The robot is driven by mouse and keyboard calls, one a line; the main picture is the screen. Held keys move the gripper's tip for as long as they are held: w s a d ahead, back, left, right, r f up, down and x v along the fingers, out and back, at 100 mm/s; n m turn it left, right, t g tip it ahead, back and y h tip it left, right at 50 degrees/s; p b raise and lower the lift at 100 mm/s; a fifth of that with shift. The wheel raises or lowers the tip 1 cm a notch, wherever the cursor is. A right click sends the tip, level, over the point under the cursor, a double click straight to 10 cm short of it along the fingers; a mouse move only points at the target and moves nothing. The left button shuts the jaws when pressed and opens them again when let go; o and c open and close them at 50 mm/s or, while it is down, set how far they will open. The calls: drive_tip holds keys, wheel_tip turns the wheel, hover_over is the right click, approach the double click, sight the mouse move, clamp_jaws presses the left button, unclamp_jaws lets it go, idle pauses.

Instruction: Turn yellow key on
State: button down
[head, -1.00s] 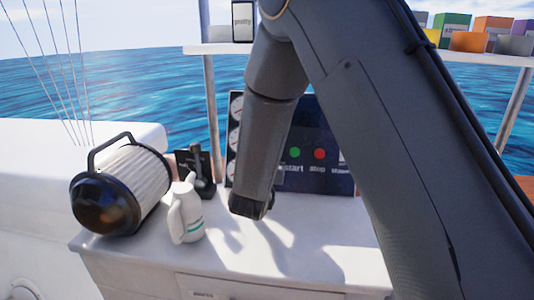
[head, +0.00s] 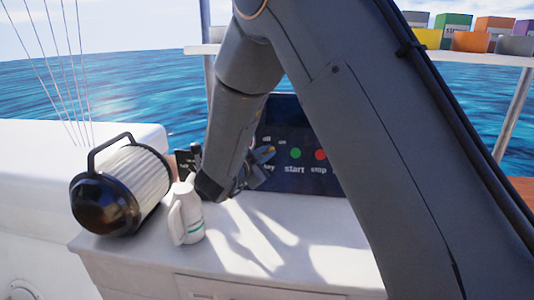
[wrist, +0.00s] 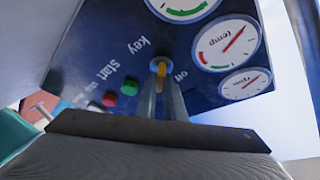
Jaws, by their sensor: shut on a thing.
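The yellow key (head: 269,151) sits on the dark blue control panel (head: 330,183), left of the green start button (head: 295,153). My gripper (head: 263,160) reaches it from the left in the head view. In the wrist view the yellow key (wrist: 160,70) is between the two fingertips of my gripper (wrist: 161,84), which are shut on it. Only a small part of the key shows, so its exact turn position is hard to tell. Small "off" and "on" labels are above the key in the head view.
A red stop button (head: 320,154) is right of the green one. Gauges, one marked temp (wrist: 228,42), are beside the key. A shelf with coloured boxes (head: 470,40) is above right.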

drive_tip(key=shift+m+g, duration=0.5)
drive_tip(key=shift+m, duration=0.8)
drive_tip(key=c, duration=1.8)
unclamp_jaws()
drive_tip(key=shift+c, duration=0.2)
drive_tip(key=shift+r, duration=0.1)
wheel_tip(320, 180, up, 10)
